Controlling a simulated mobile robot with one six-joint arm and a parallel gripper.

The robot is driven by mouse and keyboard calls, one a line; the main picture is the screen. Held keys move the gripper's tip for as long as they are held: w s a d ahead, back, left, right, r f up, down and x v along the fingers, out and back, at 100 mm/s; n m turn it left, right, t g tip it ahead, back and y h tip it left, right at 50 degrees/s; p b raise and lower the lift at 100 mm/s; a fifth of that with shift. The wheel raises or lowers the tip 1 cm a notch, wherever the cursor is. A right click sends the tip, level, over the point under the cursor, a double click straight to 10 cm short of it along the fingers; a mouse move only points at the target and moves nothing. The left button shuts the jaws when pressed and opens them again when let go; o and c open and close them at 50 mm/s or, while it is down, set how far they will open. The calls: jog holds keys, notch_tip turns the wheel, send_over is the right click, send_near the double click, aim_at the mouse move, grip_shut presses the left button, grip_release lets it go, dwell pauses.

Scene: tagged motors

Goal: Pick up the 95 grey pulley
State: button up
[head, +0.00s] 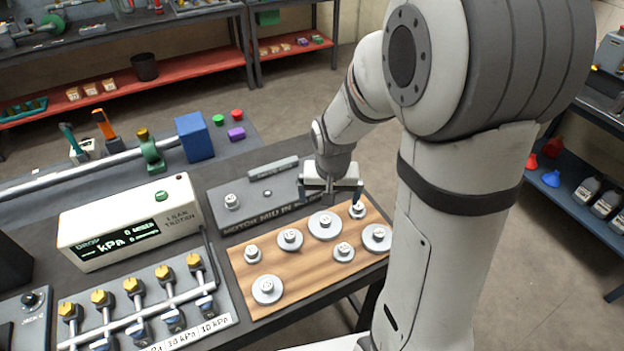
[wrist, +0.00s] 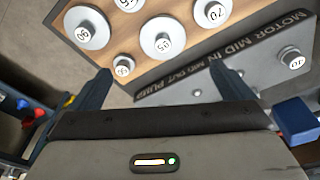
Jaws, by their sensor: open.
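Several grey pulleys stand on a wooden board (head: 305,259), each with a number on its hub. Another wide pulley (wrist: 162,40) nearer the middle reads like 95 or 65, so I cannot tell surely which is 95. These two also show in the head view, as the right-hand pulley (head: 376,238) and the back-middle pulley (head: 325,226). My gripper (head: 329,196) is open and empty above the board's back edge; its fingers also show in the wrist view (wrist: 160,70).
A small pulley (head: 357,210) stands at the board's back right corner. A grey motor plate (head: 262,203) with one pulley (head: 231,201) lies behind the board. A white kPa meter (head: 130,225) and a valve manifold (head: 150,312) stand to the left.

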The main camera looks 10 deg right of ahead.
send_over(325, 219)
jog(key=s, duration=0.1)
jog(key=shift+m, duration=0.4)
jog(key=f, duration=0.7)
jog(key=shift+s+a+f, duration=0.1)
jog(key=shift+a+f, duration=0.05)
jog(key=shift+a, duration=0.2)
jog(key=shift+w+d+f+p, duration=0.2)
jog(key=shift+f+p, duration=0.15)
jog(key=shift+f, duration=1)
jog(key=shift+w+d+f+p, duration=0.1)
jog(key=shift+w+f+p, duration=0.2)
jog(key=shift+f, duration=1)
jog(key=shift+w+d+f+p, duration=0.1)
jog(key=shift+f+p, duration=0.3)
jog(key=shift+f, duration=0.95)
jog(key=shift+c, duration=0.2)
jog(key=c, duration=0.9)
jog(key=shift+c, duration=0.3)
jog(key=shift+r, duration=0.15)
